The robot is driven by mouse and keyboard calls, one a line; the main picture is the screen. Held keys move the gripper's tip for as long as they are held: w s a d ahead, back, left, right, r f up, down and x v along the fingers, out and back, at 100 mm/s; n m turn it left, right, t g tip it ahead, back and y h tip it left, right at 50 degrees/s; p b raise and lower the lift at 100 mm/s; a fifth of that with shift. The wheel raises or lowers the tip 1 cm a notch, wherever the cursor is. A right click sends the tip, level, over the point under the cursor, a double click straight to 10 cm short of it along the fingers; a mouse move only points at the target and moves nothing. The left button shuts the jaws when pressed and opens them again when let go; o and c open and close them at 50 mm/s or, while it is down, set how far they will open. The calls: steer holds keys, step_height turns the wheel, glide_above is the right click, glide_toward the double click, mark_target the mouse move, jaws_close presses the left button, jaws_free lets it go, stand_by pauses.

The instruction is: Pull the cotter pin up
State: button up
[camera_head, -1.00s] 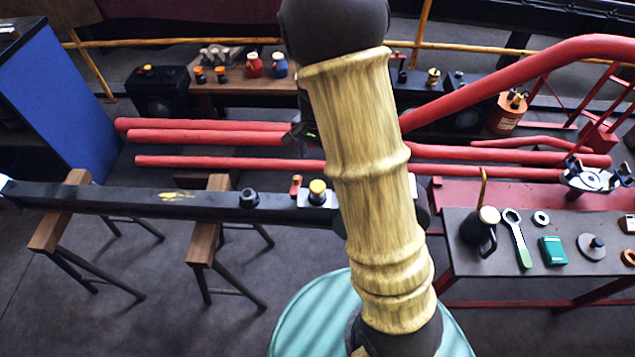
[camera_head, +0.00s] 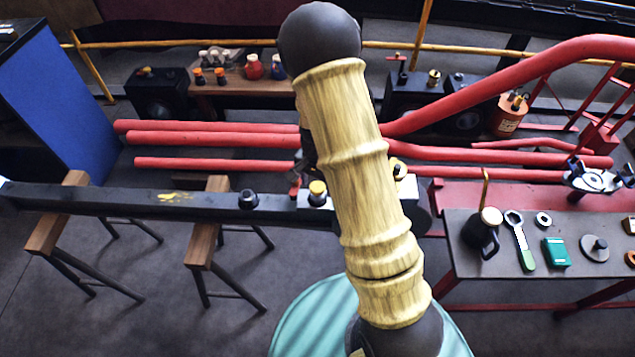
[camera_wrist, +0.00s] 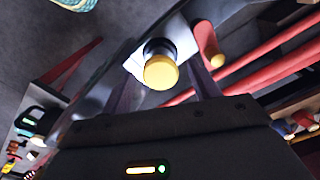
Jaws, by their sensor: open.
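A dark post with a yellow cap (camera_head: 317,192) stands on a pale plate on the long black bar, and it also shows in the wrist view (camera_wrist: 161,72). A small red part (camera_head: 295,187) is just left of it; in the wrist view a red, tan-tipped piece (camera_wrist: 206,42) stands beside the cap. I cannot tell which of these is the cotter pin. My gripper (camera_wrist: 168,80) is open, its dark fingers apart on either side of the yellow cap in the picture. In the head view it is mostly hidden behind my arm.
The black bar (camera_head: 130,200) rests on wooden-topped trestles (camera_head: 205,222). Red pipes (camera_head: 220,138) run behind it. The grey side table (camera_head: 510,258) at right holds a dark jug (camera_head: 482,232), a wrench (camera_head: 520,240) and a green box (camera_head: 556,252). A blue panel (camera_head: 60,100) stands at left.

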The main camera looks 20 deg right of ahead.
jaws_close()
step_height(320, 180, up, 5)
steer(key=p, duration=0.4)
steer(key=shift+r+p, duration=0.2)
steer(key=shift+p, duration=0.2)
steer(key=shift+w+r, duration=0.1)
steer(key=shift+c, duration=2.2)
jaws_free()
steer(key=o, duration=0.4)
steer(key=shift+r, duration=0.1)
steer(key=shift+o, duration=0.2)
